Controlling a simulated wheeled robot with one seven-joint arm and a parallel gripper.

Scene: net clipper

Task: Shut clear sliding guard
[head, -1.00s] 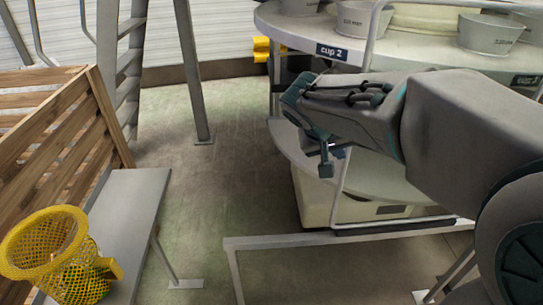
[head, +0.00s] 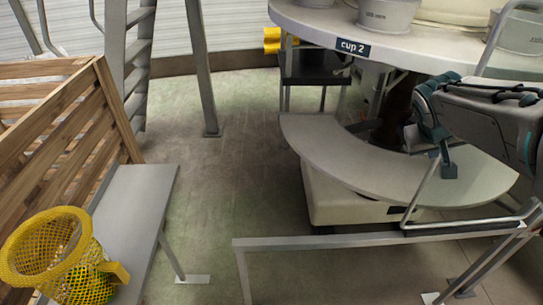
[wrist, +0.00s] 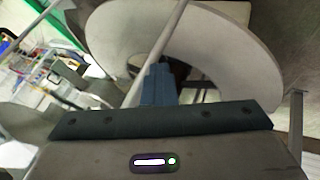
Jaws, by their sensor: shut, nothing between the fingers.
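The guard's pale metal frame (head: 423,180) stands in front of the round machine at the right of the head view. Its clear pane is hard to make out. Its lower edge has a dark strip (head: 465,227) near the front rail (head: 330,242). My gripper (head: 449,172) is shut and empty, pointing down close beside the frame's slanting left bar. In the wrist view the shut fingers (wrist: 158,85) are just right of a slanting bar (wrist: 150,62). I cannot tell whether they touch it.
A curved grey shelf (head: 330,155) lies below the round top with several cups (head: 387,16) and a "cup 2" label (head: 352,47). At left are a grey bench (head: 140,200), a yellow net basket (head: 50,250) and a wooden crate (head: 60,110). The floor between is clear.

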